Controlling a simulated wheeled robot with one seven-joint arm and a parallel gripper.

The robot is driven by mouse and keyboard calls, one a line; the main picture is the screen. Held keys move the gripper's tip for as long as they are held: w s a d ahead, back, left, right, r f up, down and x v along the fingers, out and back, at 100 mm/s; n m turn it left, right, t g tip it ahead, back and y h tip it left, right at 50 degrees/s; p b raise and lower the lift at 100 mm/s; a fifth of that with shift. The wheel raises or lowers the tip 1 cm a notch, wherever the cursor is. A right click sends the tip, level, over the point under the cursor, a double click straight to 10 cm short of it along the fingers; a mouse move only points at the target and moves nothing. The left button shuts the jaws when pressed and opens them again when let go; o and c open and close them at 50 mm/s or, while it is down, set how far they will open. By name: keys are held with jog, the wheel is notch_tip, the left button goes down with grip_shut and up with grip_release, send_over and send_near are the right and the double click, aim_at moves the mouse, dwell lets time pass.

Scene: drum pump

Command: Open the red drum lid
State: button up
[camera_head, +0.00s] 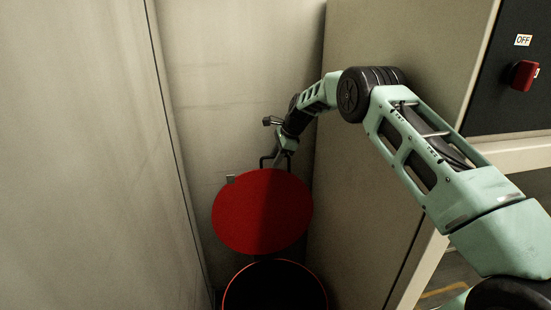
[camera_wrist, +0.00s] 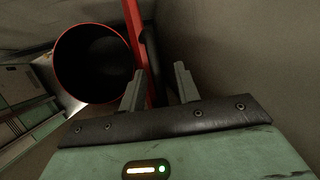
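The red lid (camera_head: 262,211) is a round disc. It stands raised and steeply tilted above the drum (camera_head: 275,286), whose dark round mouth is open and rimmed in red. My gripper (camera_head: 276,160) is at the lid's upper edge, partly behind it. In the wrist view, the lid (camera_wrist: 138,42) shows nearly edge-on as a red strip, to the right of the drum's open mouth (camera_wrist: 92,64). The fingers of my gripper (camera_wrist: 160,88) are apart. The strip's lower end runs between them, closer to the left finger; I cannot tell whether they touch.
A pale wall panel (camera_head: 90,150) stands close on the left. A large beige cabinet (camera_head: 355,190) stands close on the right, with a red switch (camera_head: 523,74) marked OFF farther right. The drum sits in a narrow corner with little side room.

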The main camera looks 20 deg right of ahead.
jog(key=b+v, duration=0.4)
jog(key=v, duration=0.8)
dwell(0.5)
jog(key=s+a+r+n+g, duration=0.25)
jog(key=s+a+n, duration=1.05)
jog(key=s+a, duration=0.95)
jog(key=s+f+n+h, duration=0.1)
jog(key=s+n, duration=0.6)
jog(key=s, duration=0.8)
jog(key=s+d+f+n+h, duration=0.1)
jog(key=s+n, duration=0.6)
jog(key=s, duration=0.8)
notch_tip(320, 180, down, 2)
jog(key=shift+s+f+h+b, duration=0.2)
jog(key=shift+h+b, duration=0.1)
jog(key=shift+h, duration=0.4)
